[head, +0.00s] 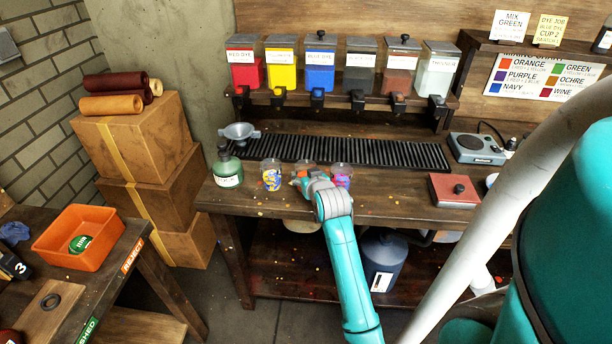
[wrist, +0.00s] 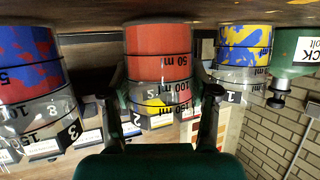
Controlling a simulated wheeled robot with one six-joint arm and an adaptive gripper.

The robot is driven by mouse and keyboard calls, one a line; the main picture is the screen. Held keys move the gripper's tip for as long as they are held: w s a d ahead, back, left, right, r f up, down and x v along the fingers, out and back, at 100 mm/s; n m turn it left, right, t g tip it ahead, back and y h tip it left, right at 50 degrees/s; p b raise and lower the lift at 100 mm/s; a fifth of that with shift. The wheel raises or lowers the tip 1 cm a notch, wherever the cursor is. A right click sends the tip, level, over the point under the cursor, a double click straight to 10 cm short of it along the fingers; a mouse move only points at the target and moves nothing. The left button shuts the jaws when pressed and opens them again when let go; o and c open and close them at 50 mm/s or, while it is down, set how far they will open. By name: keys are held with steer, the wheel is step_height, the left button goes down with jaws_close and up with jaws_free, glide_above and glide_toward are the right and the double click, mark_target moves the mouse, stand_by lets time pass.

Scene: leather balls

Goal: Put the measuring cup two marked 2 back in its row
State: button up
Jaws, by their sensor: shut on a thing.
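The measuring cup marked 2 (wrist: 158,52) is clear, with orange-red contents in its base. It appears upside down in the wrist view. My gripper (wrist: 164,92) is shut on it, one finger at each side. In the head view the cup (head: 305,164) is mostly hidden behind my gripper (head: 304,180), at the bench front. It is between cup 1 (head: 271,174), with yellow and blue contents, and cup 3 (head: 342,174), with red and blue contents. It looks upright, apart from both neighbours. I cannot tell whether its base touches the bench.
A red pad (head: 454,190) and a scale (head: 476,148) are farther right on the bench (head: 400,206).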

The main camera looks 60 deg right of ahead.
steer(key=shift+f, duration=0.1)
steer(key=o, duration=1.4)
steer(key=shift+c, duration=0.2)
